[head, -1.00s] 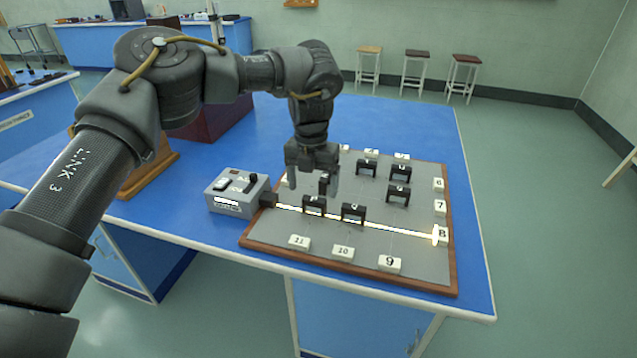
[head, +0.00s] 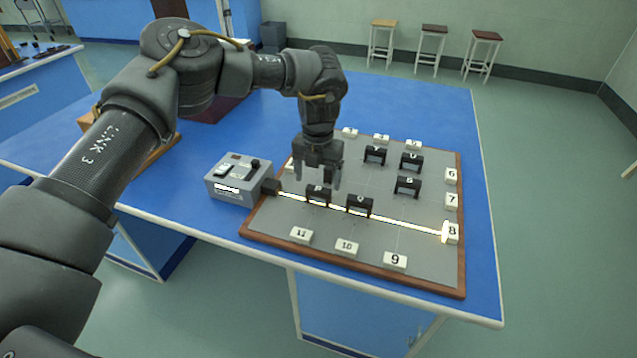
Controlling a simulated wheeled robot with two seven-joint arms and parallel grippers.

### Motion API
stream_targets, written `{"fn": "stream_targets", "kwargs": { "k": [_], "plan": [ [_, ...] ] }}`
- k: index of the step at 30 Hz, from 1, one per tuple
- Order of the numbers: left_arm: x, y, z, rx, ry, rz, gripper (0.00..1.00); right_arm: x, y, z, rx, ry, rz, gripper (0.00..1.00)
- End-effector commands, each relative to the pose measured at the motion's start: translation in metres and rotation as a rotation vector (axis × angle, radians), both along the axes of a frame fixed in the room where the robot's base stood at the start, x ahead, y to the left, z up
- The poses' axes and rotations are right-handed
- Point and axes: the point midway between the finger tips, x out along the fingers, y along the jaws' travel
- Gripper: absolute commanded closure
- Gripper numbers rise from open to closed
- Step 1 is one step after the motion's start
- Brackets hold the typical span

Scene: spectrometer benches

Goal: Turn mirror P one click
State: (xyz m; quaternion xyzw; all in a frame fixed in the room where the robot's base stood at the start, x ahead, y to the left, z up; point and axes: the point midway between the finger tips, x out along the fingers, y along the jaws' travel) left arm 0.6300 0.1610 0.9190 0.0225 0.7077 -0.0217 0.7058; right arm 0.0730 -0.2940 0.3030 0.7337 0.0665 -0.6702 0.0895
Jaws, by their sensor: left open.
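Several small black-framed mirrors stand on a grey board (head: 300,222) with a wooden edge. Their letters are too small to read surely, so I cannot tell which one is P. My left gripper (head: 320,180) is open, pointing down above the board's left part. Its fingers are just behind and above the front left mirror (head: 318,194); I cannot tell whether they touch anything. Another mirror (head: 360,204) stands to the right of that one, and others (head: 408,186) (head: 412,161) (head: 375,155) stand farther back. My right gripper is not in view.
A grey box (head: 229,188) with switches stands at the board's left. A bright beam runs from its nozzle past the front two mirrors to the white block 8 (head: 451,233). Numbered white blocks line the board's edges, including block 9 (head: 395,261). The blue bench (head: 405,100) is clear behind.

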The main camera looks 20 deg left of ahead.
Motion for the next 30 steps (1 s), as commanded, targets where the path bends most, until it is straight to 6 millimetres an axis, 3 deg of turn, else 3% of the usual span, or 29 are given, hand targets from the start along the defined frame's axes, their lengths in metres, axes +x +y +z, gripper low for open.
{"fn": "stream_targets", "kwargs": {
  "k": [7,18,28,30],
  "plan": [
    [0.000,-0.001,-0.028,0.000,0.001,-0.001,0.18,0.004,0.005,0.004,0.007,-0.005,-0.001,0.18],
    [0.000,-0.001,-0.032,-0.001,-0.001,-0.001,0.19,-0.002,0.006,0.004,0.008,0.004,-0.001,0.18],
    [0.000,-0.001,-0.032,0.000,-0.001,-0.001,0.63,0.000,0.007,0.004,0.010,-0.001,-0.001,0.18],
    [0.000,-0.001,-0.032,0.000,-0.001,0.000,0.63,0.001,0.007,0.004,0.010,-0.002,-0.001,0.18]
  ]
}}
